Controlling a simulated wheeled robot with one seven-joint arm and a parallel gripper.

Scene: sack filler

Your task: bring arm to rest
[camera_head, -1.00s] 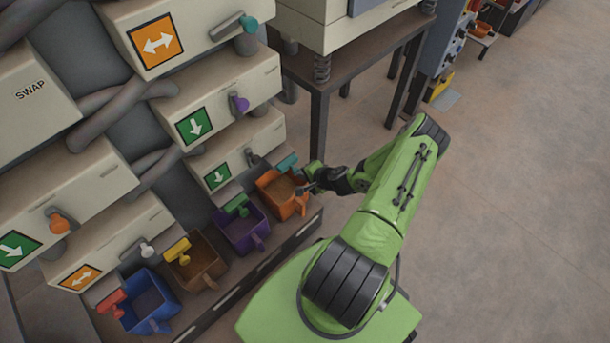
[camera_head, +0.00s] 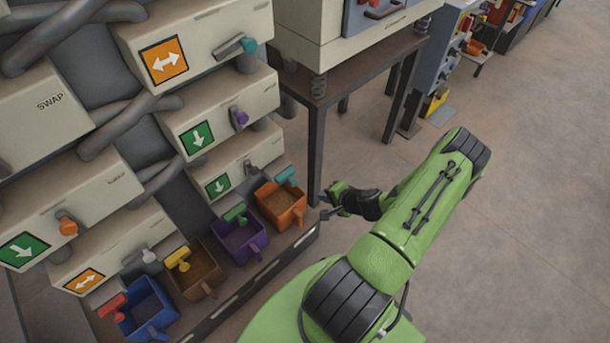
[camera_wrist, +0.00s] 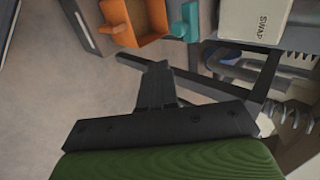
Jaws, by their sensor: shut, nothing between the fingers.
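My green arm (camera_head: 425,205) reaches up and right over the floor in the head view. My gripper (camera_head: 326,212) is at its end, small and dark, just right of the orange bin (camera_head: 298,212) and apart from it. Its fingers are shut and empty. In the wrist view my gripper (camera_wrist: 125,58) also shows, with the orange bin (camera_wrist: 117,22) beyond it at the top.
A purple bin (camera_head: 262,240), a brown bin (camera_head: 208,285) and a blue bin (camera_head: 160,322) line the shelf under the beige machine housings (camera_head: 215,120). A dark table frame (camera_head: 317,150) stands close behind my gripper. Open floor (camera_head: 530,200) lies to the right.

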